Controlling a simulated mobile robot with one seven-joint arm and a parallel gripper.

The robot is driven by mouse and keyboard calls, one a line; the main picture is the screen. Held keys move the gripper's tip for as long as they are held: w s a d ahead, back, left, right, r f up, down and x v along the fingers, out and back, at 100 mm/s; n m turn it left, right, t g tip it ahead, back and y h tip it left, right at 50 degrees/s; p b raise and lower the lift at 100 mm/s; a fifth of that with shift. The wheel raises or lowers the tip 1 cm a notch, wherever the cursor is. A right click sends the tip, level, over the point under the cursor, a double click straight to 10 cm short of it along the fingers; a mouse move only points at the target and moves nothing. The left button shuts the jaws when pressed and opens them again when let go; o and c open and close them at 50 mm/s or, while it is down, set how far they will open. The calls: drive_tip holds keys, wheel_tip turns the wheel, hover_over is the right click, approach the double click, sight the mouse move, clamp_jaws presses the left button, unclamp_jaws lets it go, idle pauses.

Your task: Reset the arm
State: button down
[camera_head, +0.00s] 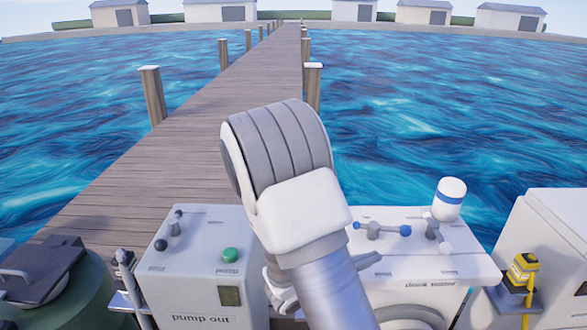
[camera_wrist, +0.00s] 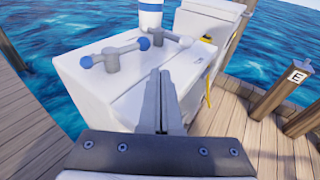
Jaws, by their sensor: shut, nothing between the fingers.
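My gripper (camera_wrist: 162,102) shows in the wrist view with its two grey fingers pressed together and nothing between them. It points toward a white box (camera_wrist: 75,85) with grey handles on top; whether it touches the box I cannot tell. In the head view my white and grey arm rises in the middle and hides part of the boxes behind it. My gripper's fingers cannot be made out there.
In the head view a "pump out" box (camera_head: 190,275) with a green button (camera_head: 230,255) stands left of my arm. A white unit (camera_head: 440,265) with blue-tipped handle (camera_head: 380,230) stands right. A yellow device (camera_head: 522,270) is farther right. A wooden dock (camera_head: 215,125) runs back over water.

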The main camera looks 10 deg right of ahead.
drive_tip(key=s+a+r+m+g+y, duration=0.2)
drive_tip(key=s+r+m+g+y, duration=0.15)
drive_tip(key=s+m, duration=0.4)
drive_tip(key=s+a+r+m+g+y, duration=0.2)
drive_tip(key=s+r+m+y, duration=0.3)
drive_tip(key=s+m, duration=0.25)
drive_tip(key=s+a+r+m+t+y, duration=0.2)
drive_tip(key=a+r+m+t+y, duration=0.45)
drive_tip(key=a, duration=0.35)
wheel_tip(320, 180, up, 15)
drive_tip(key=p, duration=1.3)
drive_tip(key=shift+a+f+g, duration=0.2)
drive_tip(key=shift+a+g, duration=0.2)
drive_tip(key=shift+a, duration=0.05)
drive_tip(key=shift+s+a, duration=0.1)
